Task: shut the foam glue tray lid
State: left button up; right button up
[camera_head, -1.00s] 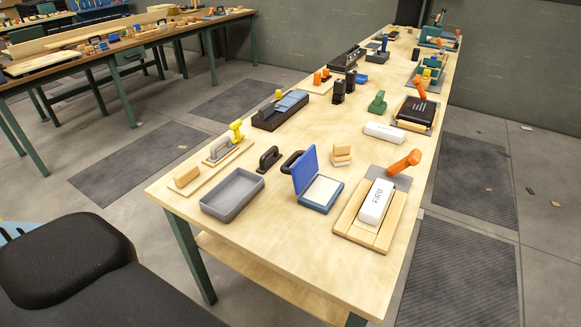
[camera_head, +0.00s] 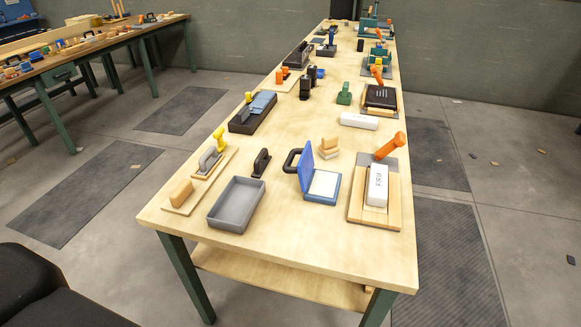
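The foam glue tray is most likely the blue box with a white pad inside (camera_head: 323,184), near the front middle of the long table. Its blue lid (camera_head: 306,167) is hinged on the left side and stands open, close to upright. A black handle (camera_head: 291,160) shows just behind and left of the lid. Neither of my grippers is in view, and nothing touches the lid.
The long wooden table (camera_head: 262,258) has a grey open tray (camera_head: 236,204) left of the blue box. A wooden board with a white block (camera_head: 377,185) lies to its right. Small wooden blocks (camera_head: 327,147) sit behind it. The front strip is bare.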

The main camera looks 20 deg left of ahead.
aim_at(305, 166)
jog(key=k+j, duration=0.15)
jog(key=j, duration=0.25)
jog(key=k+j+z, duration=0.15)
jog(key=j, duration=0.25)
jog(key=k+j, duration=0.2)
jog(key=j, duration=0.2)
jog(key=k+j+z, duration=0.15)
jog(key=j, duration=0.25)
jog(key=k+j, duration=0.2)
jog(key=j, duration=0.15)
jog(key=z, duration=0.05)
